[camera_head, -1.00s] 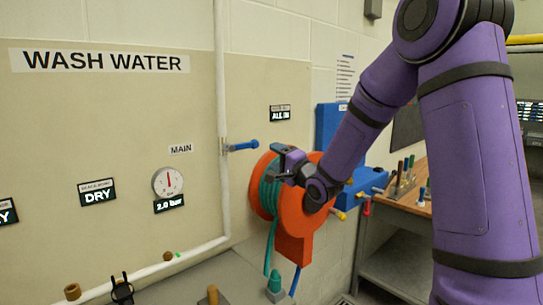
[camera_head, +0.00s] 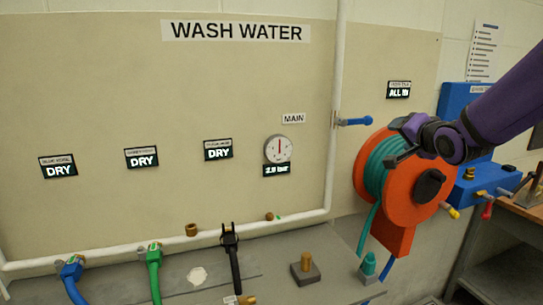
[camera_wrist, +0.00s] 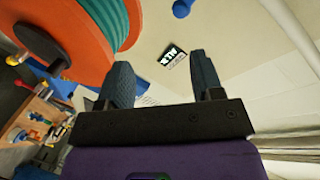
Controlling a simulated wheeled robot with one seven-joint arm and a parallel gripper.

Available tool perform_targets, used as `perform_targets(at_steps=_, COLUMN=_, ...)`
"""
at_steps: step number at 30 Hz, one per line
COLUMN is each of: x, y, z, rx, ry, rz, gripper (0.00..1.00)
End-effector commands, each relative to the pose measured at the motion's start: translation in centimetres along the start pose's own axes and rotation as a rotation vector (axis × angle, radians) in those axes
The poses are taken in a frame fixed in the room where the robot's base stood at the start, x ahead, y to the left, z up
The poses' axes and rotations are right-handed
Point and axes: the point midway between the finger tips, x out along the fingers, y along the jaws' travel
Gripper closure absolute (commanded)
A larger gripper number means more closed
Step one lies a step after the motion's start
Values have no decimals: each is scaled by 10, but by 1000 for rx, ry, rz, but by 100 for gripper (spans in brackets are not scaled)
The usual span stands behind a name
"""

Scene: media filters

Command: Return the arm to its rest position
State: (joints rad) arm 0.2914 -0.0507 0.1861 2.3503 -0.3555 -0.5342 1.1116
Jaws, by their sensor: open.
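My purple arm (camera_head: 505,105) reaches in from the right in the head view. My gripper (camera_head: 398,143) is in front of the upper part of the orange hose reel (camera_head: 405,195). In the wrist view my gripper (camera_wrist: 165,80) shows two dark fingers spread apart with nothing between them. The orange reel with its teal hose (camera_wrist: 85,25) is at the upper left there, beside the fingers. From these views I cannot tell whether the gripper touches the reel.
A wall pipe (camera_head: 335,110) with a blue-handled valve (camera_head: 355,121) stands left of the reel. A blue unit (camera_head: 470,140) and a workbench (camera_head: 525,205) are at right.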

Motion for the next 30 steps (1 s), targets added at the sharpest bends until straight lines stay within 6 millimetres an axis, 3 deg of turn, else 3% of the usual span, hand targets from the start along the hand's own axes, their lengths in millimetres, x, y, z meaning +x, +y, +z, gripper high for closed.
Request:
perform_targets(at_steps=11, x=-126, y=6, z=20, rx=-386, ry=-209, rz=354, gripper=40)
perform_targets(at_steps=21, x=-254, y=24, z=69, rx=-632, ry=-595, rz=459, gripper=40)
perform_targets(at_steps=25, x=-289, y=29, z=84, rx=-689, ry=-719, rz=442, gripper=40)
perform_targets(at_steps=30, x=-310, y=33, z=94, rx=-723, ry=-799, rz=425, gripper=40)
